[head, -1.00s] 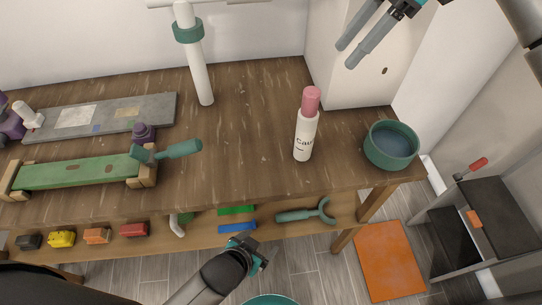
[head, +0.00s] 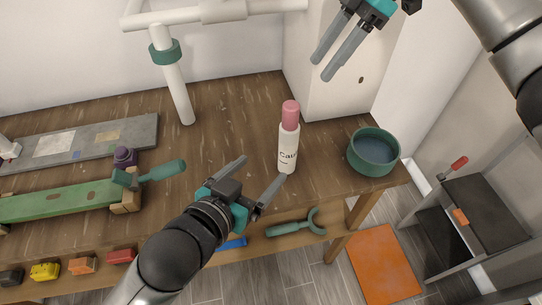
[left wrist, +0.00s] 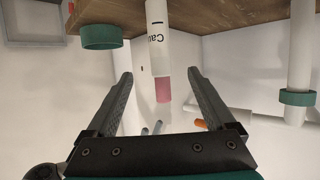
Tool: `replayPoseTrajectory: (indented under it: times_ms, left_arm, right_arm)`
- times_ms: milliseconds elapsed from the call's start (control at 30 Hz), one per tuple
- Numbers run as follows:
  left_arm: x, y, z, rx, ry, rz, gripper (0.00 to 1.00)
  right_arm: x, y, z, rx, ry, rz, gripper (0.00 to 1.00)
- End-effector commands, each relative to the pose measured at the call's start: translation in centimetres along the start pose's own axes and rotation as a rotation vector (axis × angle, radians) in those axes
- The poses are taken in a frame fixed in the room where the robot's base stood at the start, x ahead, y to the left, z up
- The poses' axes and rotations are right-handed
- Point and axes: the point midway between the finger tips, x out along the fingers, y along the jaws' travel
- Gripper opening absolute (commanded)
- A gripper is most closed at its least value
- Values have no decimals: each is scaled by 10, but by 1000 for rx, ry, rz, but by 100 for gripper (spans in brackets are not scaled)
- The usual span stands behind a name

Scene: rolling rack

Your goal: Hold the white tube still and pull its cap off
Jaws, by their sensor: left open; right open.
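The white tube (head: 288,152) stands upright on the wooden workbench with its pink cap (head: 290,114) on top. The tube (left wrist: 160,52) and cap (left wrist: 163,90) appear upside down in the left wrist view, between my left fingers in the picture. My left gripper (head: 263,168) is open in front and left of the tube, its right fingertip close to the tube's base in the head view. Whether it touches, I cannot tell. My right gripper (head: 321,70) is open and empty, above and right of the cap, before the white cabinet.
A teal bowl (head: 374,153) stands right of the tube near the bench edge (head: 330,187). A white post with a green collar (head: 166,52) rises at the back left.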

Motion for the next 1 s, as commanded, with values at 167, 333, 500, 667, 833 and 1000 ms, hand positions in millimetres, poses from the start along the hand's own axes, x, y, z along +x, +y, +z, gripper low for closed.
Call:
replayPoseTrajectory:
  times_ms: [167, 333, 500, 667, 833, 1000]
  left_arm:
    - [24, 0, 0, 0, 1, 0, 88]
    - [53, 0, 0, 0, -1, 0, 88]
    - [81, 0, 0, -1, 0, 0, 88]
    - [106, 1, 1, -1, -2, 1, 88]
    - [127, 0, 1, 0, -2, 1, 88]
    - [140, 1, 1, 0, -2, 1, 88]
  right_arm:
    - [0, 0, 0, 0, 0, 0, 50]
    - [0, 0, 0, 0, 0, 0, 50]
    - [0, 0, 0, 0, 0, 0, 50]
    - [0, 0, 0, 0, 0, 0, 50]
    - [0, 0, 0, 0, 0, 0, 50]
    - [0, 0, 0, 0, 0, 0, 50]
